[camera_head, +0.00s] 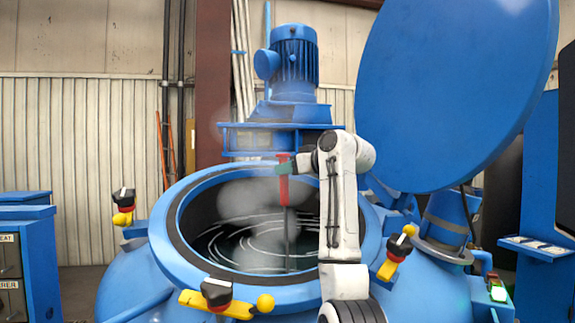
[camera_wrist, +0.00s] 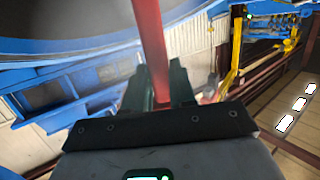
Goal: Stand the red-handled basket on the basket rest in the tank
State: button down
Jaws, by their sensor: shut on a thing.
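My gripper (camera_head: 284,169) is above the open mouth of the blue tank (camera_head: 170,237) in the head view. It is shut on the red handle (camera_head: 283,190), which is upright. A thin dark rod (camera_head: 287,240) runs down from the handle into the tank. In the wrist view the red handle (camera_wrist: 150,40) stands between the dark fingers (camera_wrist: 152,88). The basket's lower part is hard to make out through the haze. Pale rings (camera_head: 250,240) show inside the tank; I cannot tell the basket rest apart from them.
The round blue lid (camera_head: 455,90) stands raised at the right. A blue motor (camera_head: 295,60) stands behind the tank mouth. Black and yellow clamps (camera_head: 216,298) sit around the rim. Pale vapour (camera_head: 250,198) hangs over the opening. A blue cabinet (camera_head: 30,255) is at the left.

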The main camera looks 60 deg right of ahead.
aim_at(286, 216)
notch_tip(286, 216, down, 12)
jog(key=b, duration=0.5)
jog(key=shift+b, duration=0.35)
jog(key=shift+f, duration=0.25)
dwell(0.6)
jog(key=c, duration=1.2)
grip_release()
jog(key=o, duration=0.3)
jog(key=shift+f, duration=0.1)
jog(key=shift+o, duration=0.7)
jog(key=shift+f, duration=0.2)
jog(key=o, duration=0.5)
jog(key=shift+r, duration=0.1)
jog(key=shift+s, duration=0.1)
